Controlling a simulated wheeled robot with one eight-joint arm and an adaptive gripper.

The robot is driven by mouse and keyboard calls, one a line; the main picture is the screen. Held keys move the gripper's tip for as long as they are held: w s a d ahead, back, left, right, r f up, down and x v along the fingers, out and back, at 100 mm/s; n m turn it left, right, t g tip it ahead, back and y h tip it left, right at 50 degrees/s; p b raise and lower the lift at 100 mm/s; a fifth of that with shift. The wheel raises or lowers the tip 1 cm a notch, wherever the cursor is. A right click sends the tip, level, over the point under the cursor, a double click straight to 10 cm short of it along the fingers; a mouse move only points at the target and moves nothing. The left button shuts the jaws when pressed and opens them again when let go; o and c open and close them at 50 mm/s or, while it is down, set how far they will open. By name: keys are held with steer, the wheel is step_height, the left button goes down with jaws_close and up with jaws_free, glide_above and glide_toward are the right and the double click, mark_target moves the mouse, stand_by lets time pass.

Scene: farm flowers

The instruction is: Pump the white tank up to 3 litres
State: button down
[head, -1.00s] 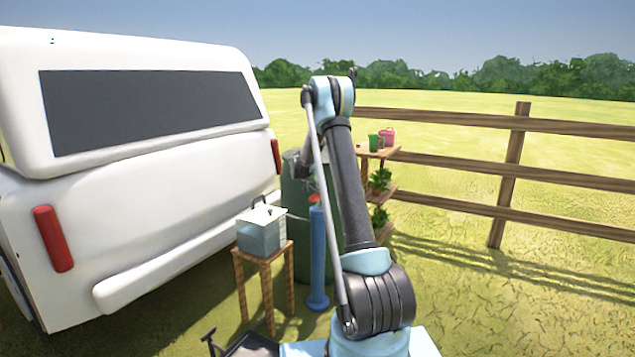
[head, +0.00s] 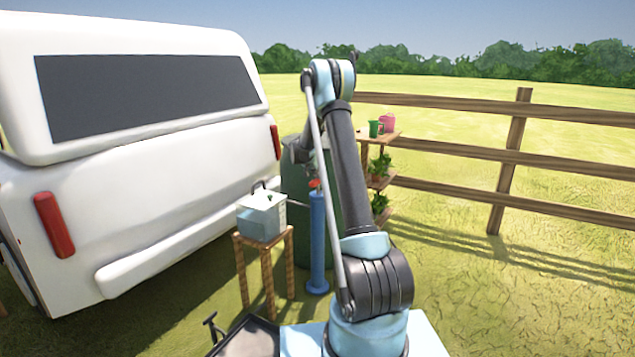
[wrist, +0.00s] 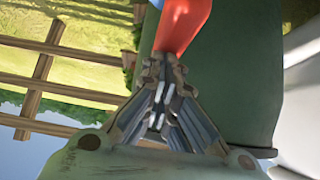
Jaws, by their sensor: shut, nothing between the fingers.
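The white tank (head: 262,222) is a pale box with a dark handle, standing on a small wooden stool. Its level marks are too small to read. Beside it on the right stands an upright blue pump (head: 317,245) with a red top (head: 314,184). In the wrist view the red part (wrist: 186,25) looms large, just beyond my fingertips. My gripper (wrist: 162,78) is shut and empty. It appears close to the red part; I cannot tell whether it touches. In the head view my arm largely hides my gripper.
A dark green barrel (head: 296,215) stands right behind the pump. The white vehicle (head: 150,190) is close on the left. A wooden shelf (head: 385,137) with a green cup, a pink pot and plants is behind my arm. A rail fence (head: 505,170) runs behind; the grass at right is free.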

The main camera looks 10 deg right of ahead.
steer(key=v, duration=1)
steer(key=shift+r, duration=0.15)
steer(key=shift+a, duration=0.15)
stand_by(0.7)
step_height(320, 180, up, 10)
steer(key=shift+a, duration=0.4)
steer(key=shift+w+f, duration=0.1)
steer(key=shift+f, duration=0.15)
glide_above(316, 179)
step_height(316, 179, down, 10)
steer(key=shift+w+f, duration=0.2)
steer(key=shift+f, duration=0.35)
